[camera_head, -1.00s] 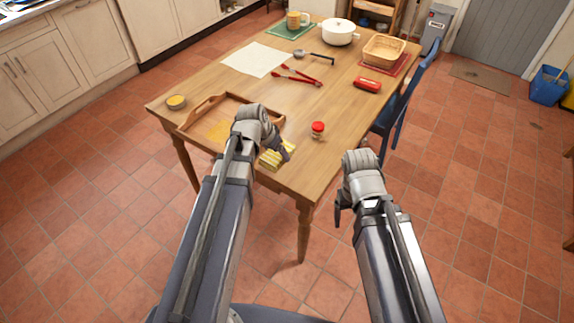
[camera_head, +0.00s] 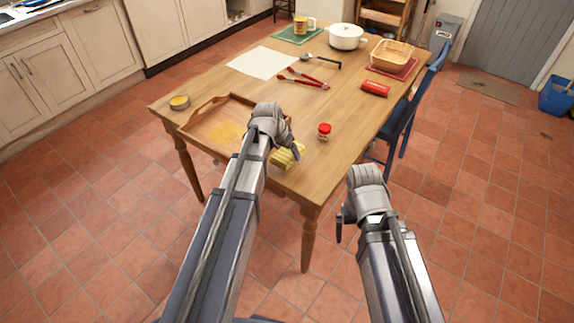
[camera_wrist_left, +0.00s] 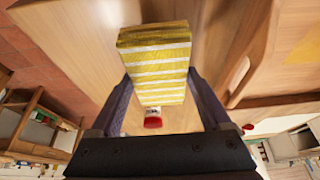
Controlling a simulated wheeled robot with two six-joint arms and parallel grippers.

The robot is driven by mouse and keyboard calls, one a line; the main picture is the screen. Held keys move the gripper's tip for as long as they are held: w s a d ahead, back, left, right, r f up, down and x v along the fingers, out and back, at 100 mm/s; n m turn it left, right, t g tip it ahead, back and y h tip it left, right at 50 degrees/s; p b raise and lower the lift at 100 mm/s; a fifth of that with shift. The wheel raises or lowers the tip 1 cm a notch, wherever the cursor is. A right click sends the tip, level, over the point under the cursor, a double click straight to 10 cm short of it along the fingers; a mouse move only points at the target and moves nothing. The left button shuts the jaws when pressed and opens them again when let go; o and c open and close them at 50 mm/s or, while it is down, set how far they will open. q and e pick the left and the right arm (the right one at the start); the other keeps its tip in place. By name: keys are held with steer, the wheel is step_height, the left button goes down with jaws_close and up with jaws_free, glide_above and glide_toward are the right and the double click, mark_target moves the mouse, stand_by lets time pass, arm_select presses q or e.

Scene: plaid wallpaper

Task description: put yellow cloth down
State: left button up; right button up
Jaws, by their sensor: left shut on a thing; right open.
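The yellow cloth (camera_head: 287,155), a folded pad with white stripes, is at the table's near edge, right of the tray. It also shows in the left wrist view (camera_wrist_left: 157,62) between the two fingers. My left gripper (camera_head: 288,144) is shut on it; the wrist hides part of the cloth in the head view. I cannot tell whether the cloth touches the tabletop. My right gripper (camera_head: 341,226) is open and empty, in front of the table and to the right of its near corner.
The wooden table (camera_head: 220,85) holds a wooden tray (camera_head: 203,112) with a yellow patch inside and a red-lidded jar (camera_head: 324,131) right of the cloth. A yellow-topped tin (camera_head: 179,102), red tongs (camera_head: 303,81) and a red item (camera_head: 375,89) lie further off. A blue chair (camera_head: 405,115) stands right.

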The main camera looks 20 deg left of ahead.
mark_target(287, 158)
arm_select(q)
steer(key=shift+f, duration=0.1)
step_height(287, 158, down, 4)
steer(key=b, duration=0.3)
steer(key=shift+r, duration=0.25)
steer(key=shift+b, duration=0.3)
steer(key=shift+f, duration=0.2)
steer(key=o, duration=1.3)
steer(key=shift+c, duration=0.2)
steer(key=shift+r, duration=0.1)
